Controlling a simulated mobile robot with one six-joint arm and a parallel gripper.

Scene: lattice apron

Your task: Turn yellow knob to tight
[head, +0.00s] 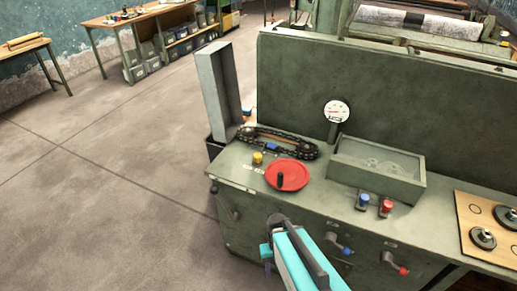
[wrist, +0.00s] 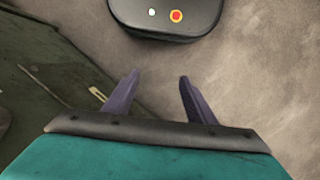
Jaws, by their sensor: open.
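The yellow knob (head: 258,158) is a small round knob on the green bench top (head: 232,165), near its front left. Small pale labels lie in front of it, too small to read, so I cannot tell its setting. It stands left of the red handwheel (head: 287,175). My teal arm comes up from the bottom of the head view, in front of the bench and below the knob, apart from it. In the wrist view my gripper (wrist: 157,78) has two dark purple fingers spread apart with nothing between them. The yellow knob is not in the wrist view.
A black chain (head: 300,147) lies behind the knob, with a tall grey panel (head: 218,90) at the left. A blue button (head: 363,201) and a red button (head: 386,207) sit further right. Levers (head: 338,244) stick out of the bench front. Open floor (head: 110,180) lies left.

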